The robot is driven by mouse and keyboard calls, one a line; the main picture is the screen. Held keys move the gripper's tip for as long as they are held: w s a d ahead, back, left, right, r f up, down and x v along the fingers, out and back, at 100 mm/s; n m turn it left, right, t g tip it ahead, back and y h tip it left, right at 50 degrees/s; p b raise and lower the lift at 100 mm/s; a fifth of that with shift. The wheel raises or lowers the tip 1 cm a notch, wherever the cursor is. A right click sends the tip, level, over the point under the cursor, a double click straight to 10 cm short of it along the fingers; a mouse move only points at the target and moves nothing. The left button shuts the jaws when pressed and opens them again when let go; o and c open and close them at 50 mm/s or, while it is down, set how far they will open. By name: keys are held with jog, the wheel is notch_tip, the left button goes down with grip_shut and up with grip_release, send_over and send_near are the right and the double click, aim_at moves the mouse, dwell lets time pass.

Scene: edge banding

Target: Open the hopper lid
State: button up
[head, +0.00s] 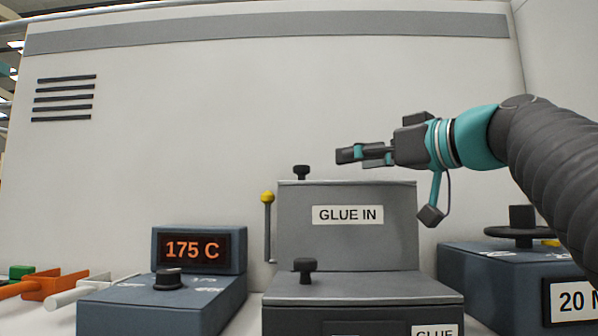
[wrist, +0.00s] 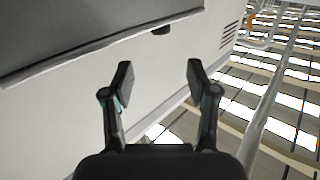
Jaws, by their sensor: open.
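The grey hopper (head: 345,240) carries a "GLUE IN" label. Its lid (head: 355,182) lies flat on top and looks shut. A black knob (head: 302,172) stands up at the lid's left end. My gripper (head: 350,155) is open and empty. It points left, above the lid and to the right of the knob, apart from both. In the wrist view, my gripper (wrist: 160,82) shows two spread fingers with nothing between them. A grey panel edge (wrist: 70,65) crosses the upper left there, with part of a dark knob (wrist: 160,30) beside it.
A yellow-tipped lever (head: 268,225) stands left of the hopper. A second black knob (head: 305,268) sits on the lower front box. A "175 C" display unit (head: 200,250) is at left, a dial unit (head: 500,262) at right. A white wall (head: 230,110) rises behind.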

aim_at(302, 167)
jog(key=p+x, duration=0.3)
jog(key=x, duration=1.1)
jog(key=shift+a, duration=0.1)
grip_shut()
